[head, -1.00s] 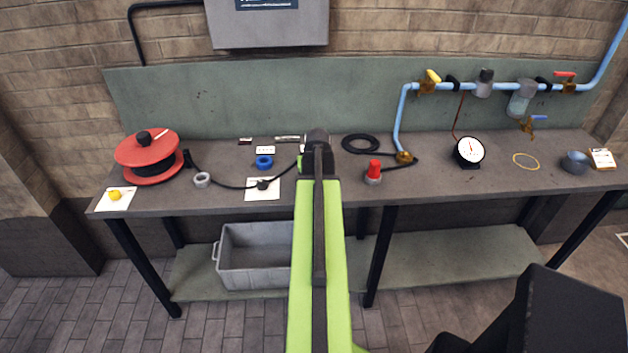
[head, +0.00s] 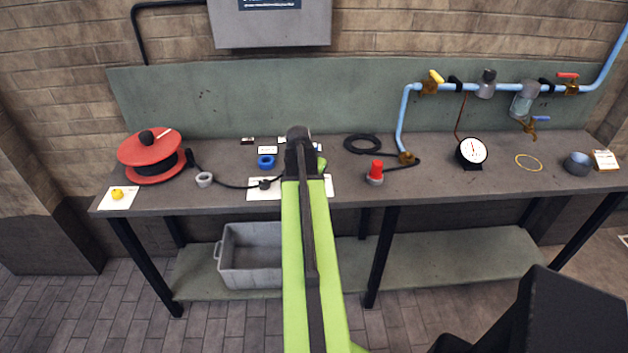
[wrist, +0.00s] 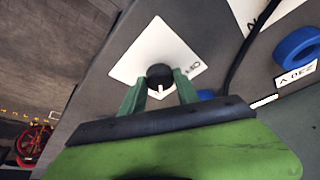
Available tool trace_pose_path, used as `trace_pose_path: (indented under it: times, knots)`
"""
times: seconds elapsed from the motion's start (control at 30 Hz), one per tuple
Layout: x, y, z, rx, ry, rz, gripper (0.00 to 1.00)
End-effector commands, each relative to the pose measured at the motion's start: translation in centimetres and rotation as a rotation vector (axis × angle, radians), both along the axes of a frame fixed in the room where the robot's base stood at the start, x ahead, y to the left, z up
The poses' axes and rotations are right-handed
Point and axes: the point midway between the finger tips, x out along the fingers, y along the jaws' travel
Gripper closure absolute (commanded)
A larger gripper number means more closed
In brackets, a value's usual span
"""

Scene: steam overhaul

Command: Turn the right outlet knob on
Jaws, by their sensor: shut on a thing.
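The right outlet knob (wrist: 159,74) is a round black knob with a white pointer, on a white card (wrist: 140,59) with a printed ON label. My gripper (wrist: 158,82) has one green finger on either side of the knob and is shut on it. The pointer faces toward the gripper in the wrist view, not toward the ON label. In the head view my arm hides the knob and gripper fingers; only an edge of the card (head: 328,184) shows to the right of the arm.
Another white card (head: 256,194) with a black knob (head: 265,184) and cable lies just left. A red cable reel (head: 150,165) stands far left.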

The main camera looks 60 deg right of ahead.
Motion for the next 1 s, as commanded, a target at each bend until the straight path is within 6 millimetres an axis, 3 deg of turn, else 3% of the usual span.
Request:
trace_pose_path:
  times: [0.47, 0.5, 0.6, 0.63, 1.0]
  knots:
    - [-0.24, -0.24, 0.06, -0.005, 0.005, -0.015, 1.0]
    - [-0.24, -0.23, 0.06, -0.005, 0.005, -0.015, 0.57]
    - [-0.19, -0.18, 0.05, -0.004, 0.004, -0.014, 0.44]
    - [-0.17, -0.16, 0.04, -0.004, 0.003, -0.013, 0.41]
    - [-0.06, 0.07, 0.37, -0.001, 0.002, -0.012, 0.41]
